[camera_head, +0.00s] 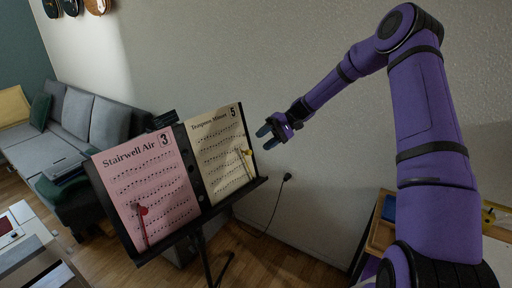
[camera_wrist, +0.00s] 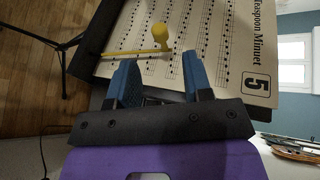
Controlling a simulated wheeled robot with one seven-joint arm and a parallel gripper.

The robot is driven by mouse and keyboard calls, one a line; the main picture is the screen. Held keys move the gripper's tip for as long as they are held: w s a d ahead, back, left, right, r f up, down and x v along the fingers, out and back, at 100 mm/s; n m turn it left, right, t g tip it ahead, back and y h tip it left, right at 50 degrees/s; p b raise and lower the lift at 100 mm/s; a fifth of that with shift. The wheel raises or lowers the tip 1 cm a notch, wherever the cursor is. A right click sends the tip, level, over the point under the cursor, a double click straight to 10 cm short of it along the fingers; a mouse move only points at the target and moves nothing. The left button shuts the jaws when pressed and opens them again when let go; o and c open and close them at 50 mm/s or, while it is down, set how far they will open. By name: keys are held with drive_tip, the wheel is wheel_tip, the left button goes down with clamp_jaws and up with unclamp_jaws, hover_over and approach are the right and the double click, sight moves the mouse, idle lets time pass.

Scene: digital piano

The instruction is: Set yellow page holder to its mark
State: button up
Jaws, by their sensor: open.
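A yellow page holder (camera_head: 245,153) with a round knob and thin arm lies over the cream sheet (camera_head: 212,140), titled in part "Minuet" and numbered 5, on the right of the music stand. In the wrist view the yellow page holder (camera_wrist: 161,38) shows just beyond my fingertips, its arm lying across the sheet (camera_wrist: 225,40). My gripper (camera_head: 269,134) is open and empty, right of the sheet's edge and apart from the holder. The gripper's blue fingers also show in the wrist view (camera_wrist: 158,75). I cannot make out the mark.
A red page holder (camera_head: 142,210) lies on the pink sheet (camera_head: 165,180) at the stand's left. The black stand ledge (camera_head: 240,193) runs below both sheets. A grey sofa (camera_head: 85,125) stands at left; a wooden tray (camera_head: 379,236) is at lower right. The wall is behind.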

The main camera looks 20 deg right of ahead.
drive_tip(key=shift+v, duration=2.5)
drive_tip(key=s+a+r+t+h, duration=0.1)
drive_tip(key=s+a+r+h, duration=0.3)
drive_tip(key=s+r, duration=0.45)
drive_tip(key=s+a+r+t+h, duration=0.1)
drive_tip(key=s+a+r+h, duration=0.3)
drive_tip(key=s+r, duration=0.45)
drive_tip(key=s+d+r+t+h, duration=0.1)
drive_tip(key=s+r+t+h, duration=0.1)
drive_tip(key=s, duration=0.9)
drive_tip(key=s+d+r+t+h, duration=0.2)
drive_tip(key=s+r+t+h, duration=0.1)
drive_tip(key=s, duration=0.8)
drive_tip(key=shift+s+d+t, duration=0.3)
drive_tip(key=shift+t, duration=0.4)
drive_tip(key=shift+r, duration=0.1)
